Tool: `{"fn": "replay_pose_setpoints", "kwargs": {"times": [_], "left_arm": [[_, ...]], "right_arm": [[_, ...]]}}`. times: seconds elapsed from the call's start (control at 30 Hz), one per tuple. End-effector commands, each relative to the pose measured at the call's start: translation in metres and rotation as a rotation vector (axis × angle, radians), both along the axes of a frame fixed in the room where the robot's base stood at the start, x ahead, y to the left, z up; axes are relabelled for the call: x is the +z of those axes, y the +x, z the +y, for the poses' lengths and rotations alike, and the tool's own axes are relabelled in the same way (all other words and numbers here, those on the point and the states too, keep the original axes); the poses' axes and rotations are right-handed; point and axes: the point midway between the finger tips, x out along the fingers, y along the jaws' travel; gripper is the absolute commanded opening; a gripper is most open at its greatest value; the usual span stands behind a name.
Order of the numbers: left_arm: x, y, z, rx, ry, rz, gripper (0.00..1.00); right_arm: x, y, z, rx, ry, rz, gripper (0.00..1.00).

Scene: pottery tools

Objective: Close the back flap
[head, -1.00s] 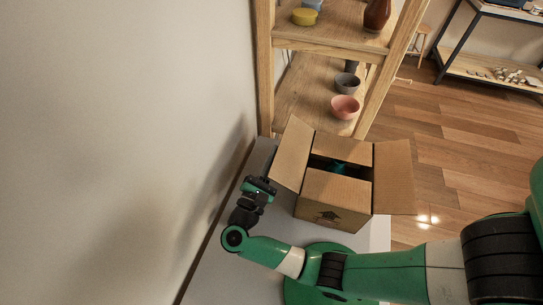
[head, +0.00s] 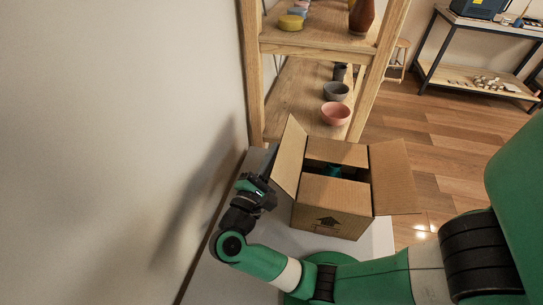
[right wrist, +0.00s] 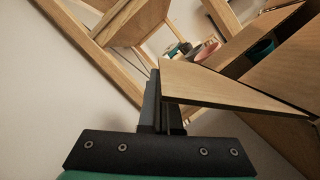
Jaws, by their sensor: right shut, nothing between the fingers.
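An open brown cardboard box (head: 330,218) stands on the table. Its back flap (head: 338,152) lies along the far side of the opening; I cannot tell its exact angle. The front flap (head: 335,193) lies inward over the near part, leaving a gap. The left flap (head: 289,156) stands tilted up and outward, and the right flap (head: 394,178) spreads outward. A teal item (head: 333,170) shows inside, mostly hidden. My right gripper (head: 264,184) is shut and empty, outside the box beside the left flap. In the right wrist view its fingers (right wrist: 160,105) are close to a flap (right wrist: 225,88). My left gripper is out of view.
A wall (head: 110,130) rises close to the left of my right gripper. A wooden shelf (head: 295,95) with a pink bowl (head: 336,114) and a grey bowl (head: 336,91) stands just behind the box. The table (head: 215,275) is narrow; wooden floor lies to the right.

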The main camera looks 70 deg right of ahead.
Motion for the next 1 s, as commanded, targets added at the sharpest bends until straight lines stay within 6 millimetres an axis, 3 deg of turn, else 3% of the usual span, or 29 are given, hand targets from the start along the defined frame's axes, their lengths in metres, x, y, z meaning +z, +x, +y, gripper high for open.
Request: {"fn": "replay_pose_setpoints", "kwargs": {"times": [0.23, 0.5, 0.63, 0.87, 1.0], "left_arm": [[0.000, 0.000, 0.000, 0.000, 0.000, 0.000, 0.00], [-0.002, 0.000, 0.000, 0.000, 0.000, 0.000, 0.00], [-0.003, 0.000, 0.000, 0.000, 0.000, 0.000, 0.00], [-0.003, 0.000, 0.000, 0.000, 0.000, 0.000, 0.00], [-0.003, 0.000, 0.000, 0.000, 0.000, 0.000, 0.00]], "right_arm": [[-0.003, 0.004, 0.019, 0.004, 0.001, 0.001, 0.00], [-0.014, 0.011, 0.082, 0.006, 0.000, 0.001, 0.00], [-0.018, 0.014, 0.103, 0.003, 0.000, 0.000, 0.00], [-0.020, 0.014, 0.115, 0.000, 0.000, -0.002, 0.00], [-0.025, 0.016, 0.114, 0.020, -0.005, -0.096, 0.00]]}}
